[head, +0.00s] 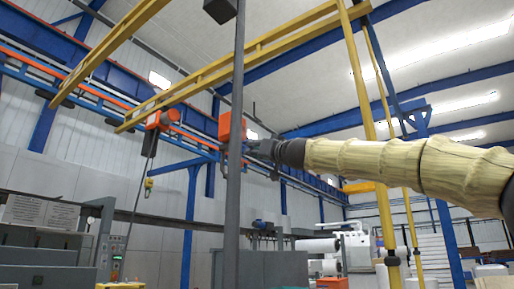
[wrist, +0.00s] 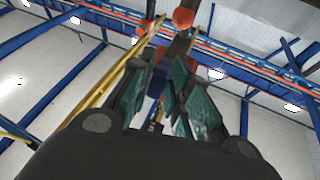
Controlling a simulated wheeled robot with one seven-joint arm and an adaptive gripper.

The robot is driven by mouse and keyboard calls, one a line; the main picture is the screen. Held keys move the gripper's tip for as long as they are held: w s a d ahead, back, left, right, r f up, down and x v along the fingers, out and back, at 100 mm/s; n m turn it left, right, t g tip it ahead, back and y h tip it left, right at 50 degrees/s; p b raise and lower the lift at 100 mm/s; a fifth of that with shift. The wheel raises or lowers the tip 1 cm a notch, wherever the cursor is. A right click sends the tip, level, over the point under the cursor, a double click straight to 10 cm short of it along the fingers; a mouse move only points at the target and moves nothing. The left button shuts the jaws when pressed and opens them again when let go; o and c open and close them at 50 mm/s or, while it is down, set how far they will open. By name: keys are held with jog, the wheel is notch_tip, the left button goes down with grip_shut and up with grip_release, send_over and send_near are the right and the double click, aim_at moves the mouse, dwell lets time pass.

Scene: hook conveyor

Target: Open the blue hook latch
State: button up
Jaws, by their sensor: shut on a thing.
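My gripper (head: 260,150) reaches in from the right in the head view, its tip beside a dark grey upright pole (head: 234,200) and close to an orange box (head: 225,126). In the wrist view my gripper (wrist: 160,75) has its two teal-padded fingers either side of a narrow blue piece, which looks like the blue hook latch (wrist: 157,84). The fingers are shut on it. The fingers and the pole hide most of the latch, and I cannot tell its angle.
Yellow rails (head: 205,70) and an orange-edged blue beam (head: 110,85) run overhead. A hoist hook (head: 149,184) hangs at left. Grey machine cabinets (head: 275,268) stand below. The space just under my arm is open.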

jog(key=shift+r+g+h+p, duration=0.3)
jog(key=shift+r+p, duration=0.05)
jog(key=shift+p, duration=1.4)
jog(key=shift+o, duration=0.3)
jog(key=shift+r+n+g+p, duration=0.3)
jog(key=shift+r+p, duration=0.1)
jog(key=shift+p, duration=0.95)
jog(key=shift+o, duration=0.2)
jog(key=shift+w+a+r+n+g+h+p, duration=0.15)
jog(key=shift+r+g+h+p, duration=0.25)
jog(key=shift+p, duration=2.3)
jog(key=shift+a+r+n+g+h+p, duration=0.15)
jog(key=shift+r+g+p, duration=0.35)
jog(key=shift+p, duration=2.2)
jog(key=shift+r+p, duration=0.35)
jog(key=shift+p, duration=0.25)
jog(key=shift+o, duration=0.2)
jog(key=shift+w+a+r+n+g+h+p, duration=0.15)
jog(key=shift+r+g+h+p, duration=0.15)
jog(key=shift+p, duration=1.2)
jog(key=shift+w+a+r+n+g+h+p, duration=0.15)
jog(key=shift+r+p, duration=0.2)
jog(key=shift+p, duration=1.1)
jog(key=shift+f, duration=0.1)
